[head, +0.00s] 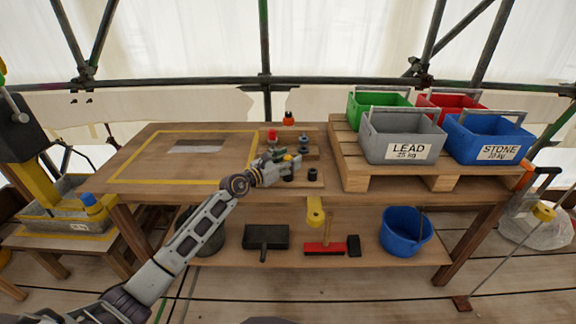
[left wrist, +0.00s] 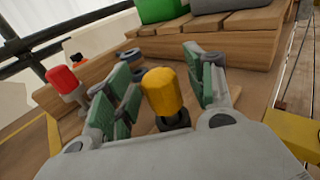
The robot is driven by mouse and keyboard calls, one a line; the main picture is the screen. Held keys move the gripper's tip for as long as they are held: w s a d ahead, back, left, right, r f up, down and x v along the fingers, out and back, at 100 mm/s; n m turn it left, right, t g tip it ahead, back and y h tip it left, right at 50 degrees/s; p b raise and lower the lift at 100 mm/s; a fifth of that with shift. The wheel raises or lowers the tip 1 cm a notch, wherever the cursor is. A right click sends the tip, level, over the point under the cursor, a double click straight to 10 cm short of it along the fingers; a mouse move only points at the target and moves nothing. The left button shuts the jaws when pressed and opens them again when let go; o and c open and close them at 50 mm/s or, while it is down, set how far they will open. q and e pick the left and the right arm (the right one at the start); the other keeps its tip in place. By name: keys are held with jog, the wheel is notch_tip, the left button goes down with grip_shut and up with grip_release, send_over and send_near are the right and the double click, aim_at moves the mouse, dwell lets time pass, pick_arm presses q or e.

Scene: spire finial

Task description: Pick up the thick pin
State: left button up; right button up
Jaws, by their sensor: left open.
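Several pins with coloured heads stand on the workbench; I cannot tell for sure which is the thick pin. A stout yellow-headed pin (left wrist: 161,92) with a dark lower part stands between the open green-padded fingers of my left gripper (left wrist: 163,70), with a visible gap to the right finger. In the head view my left gripper (head: 284,160) is low over the bench and partly hides this pin. A red-headed pin (head: 272,135) stands behind it; it also shows in the left wrist view (left wrist: 63,80), left of the fingers. My right gripper is not in view.
An orange-topped piece (head: 288,120) stands at the bench's back edge. Dark round pieces (head: 312,174) sit right of my gripper. A pallet (head: 390,172) with grey, blue, green and red bins fills the bench's right side. The yellow-taped area (head: 150,165) is mostly clear.

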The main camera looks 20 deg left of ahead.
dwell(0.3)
pick_arm(q)
jog(key=shift+c, duration=0.7)
jog(key=c, duration=1)
jog(key=shift+r, duration=0.1)
jog(key=shift+r, duration=0.15)
